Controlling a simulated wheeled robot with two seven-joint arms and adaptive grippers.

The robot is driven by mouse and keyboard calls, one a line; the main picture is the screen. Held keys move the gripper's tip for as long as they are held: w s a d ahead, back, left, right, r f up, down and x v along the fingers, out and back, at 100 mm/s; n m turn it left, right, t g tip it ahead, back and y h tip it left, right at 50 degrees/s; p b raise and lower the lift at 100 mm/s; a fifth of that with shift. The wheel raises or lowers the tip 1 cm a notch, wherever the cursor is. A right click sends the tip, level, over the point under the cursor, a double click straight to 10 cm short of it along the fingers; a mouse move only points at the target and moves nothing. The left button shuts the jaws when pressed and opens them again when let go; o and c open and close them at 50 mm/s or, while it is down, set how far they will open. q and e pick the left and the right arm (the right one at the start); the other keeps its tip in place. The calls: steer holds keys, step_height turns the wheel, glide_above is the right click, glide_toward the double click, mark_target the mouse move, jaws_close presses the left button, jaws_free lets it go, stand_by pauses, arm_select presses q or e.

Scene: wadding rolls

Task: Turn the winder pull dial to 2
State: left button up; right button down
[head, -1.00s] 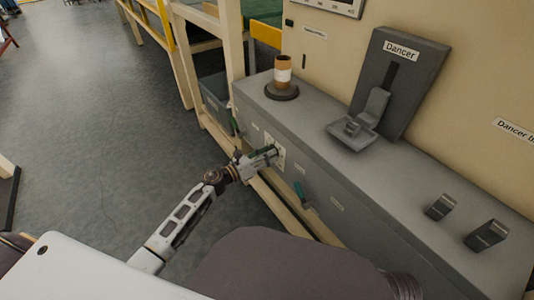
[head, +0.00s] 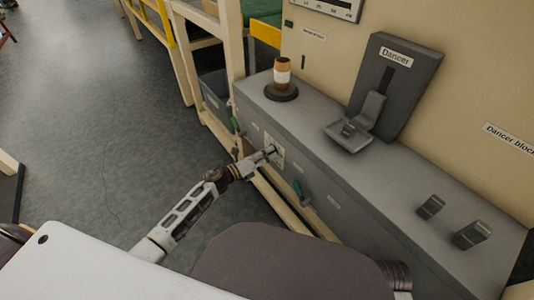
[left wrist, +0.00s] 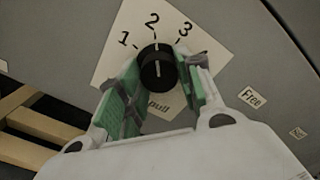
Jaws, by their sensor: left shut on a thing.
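The winder pull dial (left wrist: 158,70) is a round black knob with a white line, on a white plate (left wrist: 112,62) marked 1, 2 and 3. In the left wrist view its white line points up, close to the 2. A partly covered label under the knob seems to read "Pull". My left gripper (left wrist: 163,80) is shut on the dial, with one green-padded finger on each side of it. In the head view my left gripper (head: 269,154) reaches the plate on the front of the grey cabinet (head: 330,175), and the dial is mostly hidden. My right gripper is not in view.
A "Free" label (left wrist: 253,97) is right of the plate. A teal handle (head: 300,190) sticks out of the cabinet front, right of my gripper. On top stand a brown and white roll (head: 282,74) and the dancer (head: 365,110). A wooden frame (head: 235,70) is at the left.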

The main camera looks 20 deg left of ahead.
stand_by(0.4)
arm_select(q)
steer(key=o, duration=1)
steer(key=shift+v, duration=6)
steer(key=shift+n, duration=0.4)
